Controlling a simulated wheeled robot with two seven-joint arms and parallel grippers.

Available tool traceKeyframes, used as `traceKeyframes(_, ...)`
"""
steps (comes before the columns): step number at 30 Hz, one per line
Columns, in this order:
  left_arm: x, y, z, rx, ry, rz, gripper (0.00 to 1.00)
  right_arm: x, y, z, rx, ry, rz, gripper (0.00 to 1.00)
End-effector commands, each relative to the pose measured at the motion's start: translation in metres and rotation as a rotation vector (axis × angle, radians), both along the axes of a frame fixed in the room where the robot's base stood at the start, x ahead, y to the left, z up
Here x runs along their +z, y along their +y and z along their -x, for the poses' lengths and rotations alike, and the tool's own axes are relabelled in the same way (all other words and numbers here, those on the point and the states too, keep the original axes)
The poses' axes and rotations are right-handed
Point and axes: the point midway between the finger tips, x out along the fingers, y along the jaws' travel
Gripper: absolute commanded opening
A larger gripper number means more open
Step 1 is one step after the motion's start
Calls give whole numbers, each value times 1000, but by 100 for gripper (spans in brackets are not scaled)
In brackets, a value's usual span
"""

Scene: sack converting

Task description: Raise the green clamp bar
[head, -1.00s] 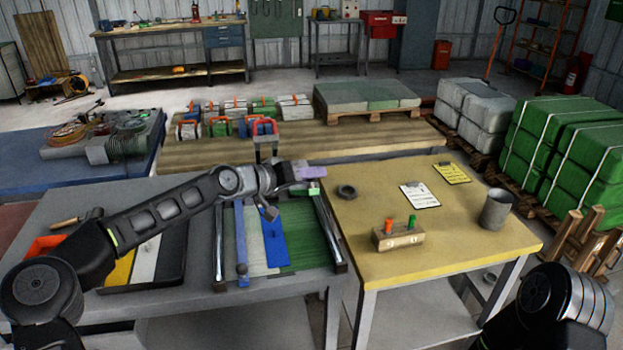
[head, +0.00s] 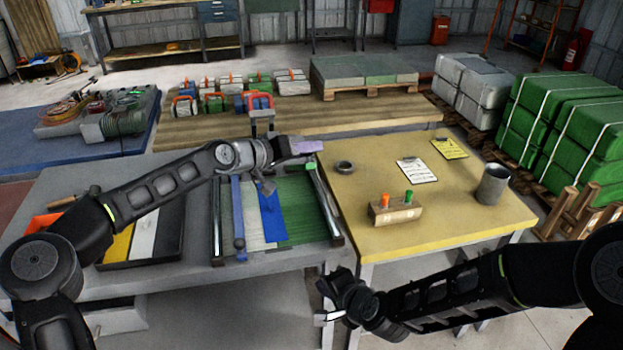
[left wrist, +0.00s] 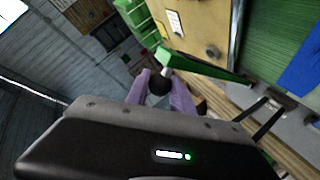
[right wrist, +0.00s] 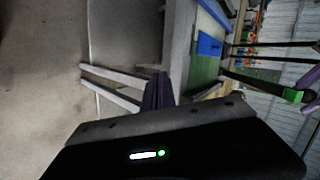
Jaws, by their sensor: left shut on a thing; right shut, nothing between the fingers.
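The green clamp bar (left wrist: 208,68) runs across the left wrist view, with a dark round knob (left wrist: 160,84) at its end. My left gripper (head: 308,147) is shut on that knob, its purple fingers on both sides of it. In the right wrist view the bar (right wrist: 268,87) stands angled up off the bench, its end at the left gripper's fingers. My right gripper (head: 324,304) is shut and empty, low in front of the grey bench (head: 190,275), apart from the bar.
A blue bar (head: 238,218), a blue piece (head: 270,214) and green sheeting (head: 300,215) lie between metal rails. The yellow table (head: 440,222) on the right holds a peg block (head: 396,212), a ring (head: 344,167), clipboards (head: 417,170) and a grey cup (head: 492,185).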

Motion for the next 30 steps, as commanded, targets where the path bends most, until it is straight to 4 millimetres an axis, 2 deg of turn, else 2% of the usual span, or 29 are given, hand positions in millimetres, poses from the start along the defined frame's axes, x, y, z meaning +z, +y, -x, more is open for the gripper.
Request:
traceKeyframes(1, 0, 0, 0, 0, 0, 0, 0, 31, 7, -14, -100, -6, -107, 0)
traceKeyframes(3, 0, 0, 0, 0, 0, 0, 0, 68, 15, -27, -248, 14, -279, 0)
traceKeyframes(6, 0, 0, 0, 0, 0, 0, 0, 113, 22, -40, -440, 63, -534, 0)
traceKeyframes(9, 0, 0, 0, 0, 0, 0, 0, 148, 24, -48, -618, 134, -793, 0)
traceKeyframes(12, 0, 0, 0, -1, 1, 0, 0, 166, 22, -54, -780, 223, -1026, 0)
traceKeyframes(16, 0, 0, 0, -1, 1, 0, 0, 170, 15, -59, -953, 331, -1254, 0)
traceKeyframes(21, 0, 0, 0, -1, 1, 0, 0, 170, 10, -61, -1062, 409, -1415, 0)
traceKeyframes(30, -1, 0, 0, -1, 2, 0, 0, 169, 10, -61, -1085, 434, -1454, 0)
